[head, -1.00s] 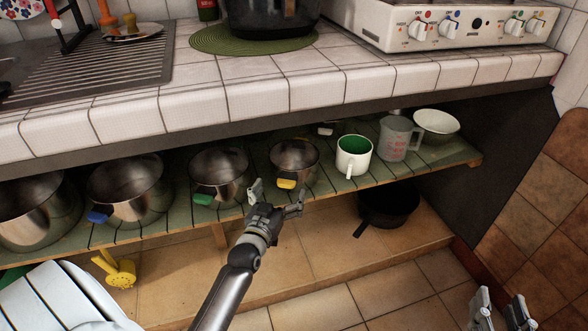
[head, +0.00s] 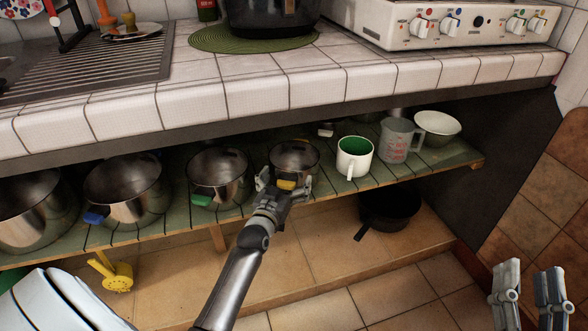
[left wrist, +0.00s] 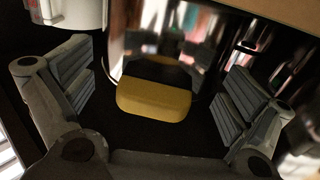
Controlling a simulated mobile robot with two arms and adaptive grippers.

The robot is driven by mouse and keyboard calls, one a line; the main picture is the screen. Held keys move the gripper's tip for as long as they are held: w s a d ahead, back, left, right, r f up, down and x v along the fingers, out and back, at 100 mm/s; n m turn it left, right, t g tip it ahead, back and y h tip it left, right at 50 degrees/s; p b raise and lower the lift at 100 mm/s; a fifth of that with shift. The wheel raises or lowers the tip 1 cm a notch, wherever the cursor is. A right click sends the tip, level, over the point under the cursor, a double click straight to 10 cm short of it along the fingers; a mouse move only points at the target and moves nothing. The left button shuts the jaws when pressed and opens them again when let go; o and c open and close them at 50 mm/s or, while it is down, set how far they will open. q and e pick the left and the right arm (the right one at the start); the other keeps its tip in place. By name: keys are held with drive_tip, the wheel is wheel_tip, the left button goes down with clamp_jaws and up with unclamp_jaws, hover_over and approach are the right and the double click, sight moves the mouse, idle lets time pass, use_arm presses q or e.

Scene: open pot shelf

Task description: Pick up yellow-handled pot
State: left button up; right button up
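The yellow-handled pot (head: 295,157) is a small steel pot on the green slatted shelf, between the green-handled pot and the white mug. Its yellow handle (left wrist: 154,100) faces me and lies between the fingers of my left gripper (head: 285,184). In the left wrist view the left gripper (left wrist: 160,100) is open, with a gap between each finger pad and the handle. The pot's lower front is partly hidden by the gripper in the head view. My right gripper (head: 528,290) is open and empty at the lower right, far from the pot.
The green-handled pot (head: 219,172) and blue-handled pot (head: 125,190) stand to the left. A white mug (head: 354,157), measuring jug (head: 399,140) and white bowl (head: 437,126) stand to the right. The tiled counter (head: 290,97) overhangs the shelf. A black pan (head: 390,206) sits below.

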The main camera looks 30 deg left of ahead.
use_arm(q)
drive_tip(key=c, duration=1.9)
drive_tip(key=shift+r, duration=0.1)
drive_tip(key=shift+r, duration=0.15)
